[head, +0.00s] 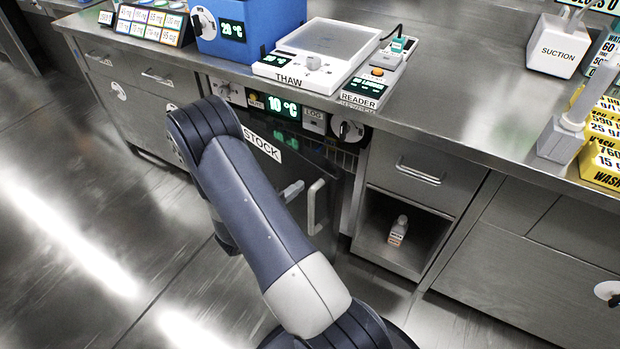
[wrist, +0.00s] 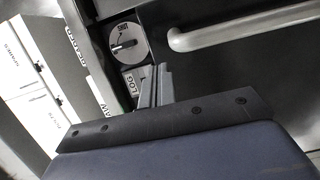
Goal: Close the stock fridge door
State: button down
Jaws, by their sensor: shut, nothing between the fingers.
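The stock fridge door (head: 262,143) stands ajar under the counter, and a wire shelf shows in the gap at its right edge. A pale bar handle (head: 315,207) is on the door. My arm hides much of the door in the head view. In the wrist view the handle (wrist: 240,30) crosses the upper right, over the dark door panel (wrist: 225,75). My gripper (wrist: 157,85) is shut and empty, left of and below the handle in that view, and apart from it. I cannot tell whether its fingertips touch the door.
The fridge control strip (head: 272,107) runs above the door with a display and dials. Right of the fridge are a drawer (head: 420,180) and an open cubby holding a small bottle (head: 398,231). The steel counter (head: 450,100) overhangs. Floor at left (head: 70,230) is clear.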

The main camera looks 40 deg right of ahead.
aim_at(318, 172)
jog(key=d, duration=0.5)
jog(key=shift+w+d, duration=0.4)
